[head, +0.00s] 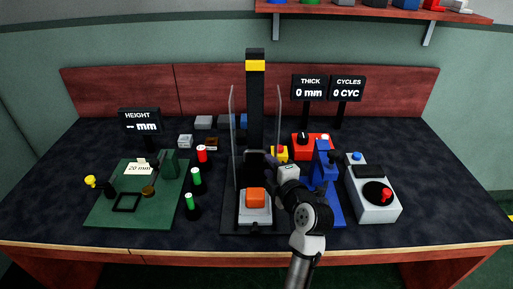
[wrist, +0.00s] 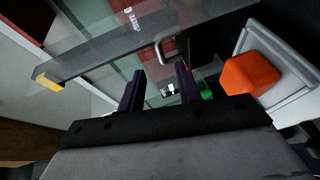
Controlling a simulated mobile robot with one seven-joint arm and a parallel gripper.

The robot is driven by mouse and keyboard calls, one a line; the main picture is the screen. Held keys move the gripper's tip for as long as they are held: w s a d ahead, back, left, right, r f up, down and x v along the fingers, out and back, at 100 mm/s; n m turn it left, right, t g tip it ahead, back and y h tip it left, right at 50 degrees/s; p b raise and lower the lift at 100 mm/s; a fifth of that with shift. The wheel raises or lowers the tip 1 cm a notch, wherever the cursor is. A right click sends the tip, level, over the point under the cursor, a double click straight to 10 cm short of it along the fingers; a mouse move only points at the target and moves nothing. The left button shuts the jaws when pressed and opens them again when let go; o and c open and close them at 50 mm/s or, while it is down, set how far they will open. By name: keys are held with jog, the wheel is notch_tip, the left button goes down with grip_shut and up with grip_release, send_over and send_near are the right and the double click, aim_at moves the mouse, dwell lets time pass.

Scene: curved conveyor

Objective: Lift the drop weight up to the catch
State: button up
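The drop tower's black column (head: 255,110) stands at the centre of the bench, with a yellow band (head: 255,65) near its top. The dark drop weight (head: 254,159) sits low on the column, above an orange block (head: 256,197) on a grey base. In the wrist view, the dark weight (wrist: 198,40) has a metal U-shaped handle (wrist: 165,45). My gripper (wrist: 157,78) is open, its two dark fingers apart with nothing between them. The handle lies just beyond the fingertips. In the head view my gripper (head: 272,160) is right beside the weight; contact is unclear. The catch is not clearly distinguishable.
Clear guard panels (head: 232,140) flank the column. The front bench strip is largely clear.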

aim_at(257, 151)
jog(key=p+x, duration=0.2)
jog(key=x, duration=0.8)
jog(key=shift+w, duration=0.1)
grip_shut()
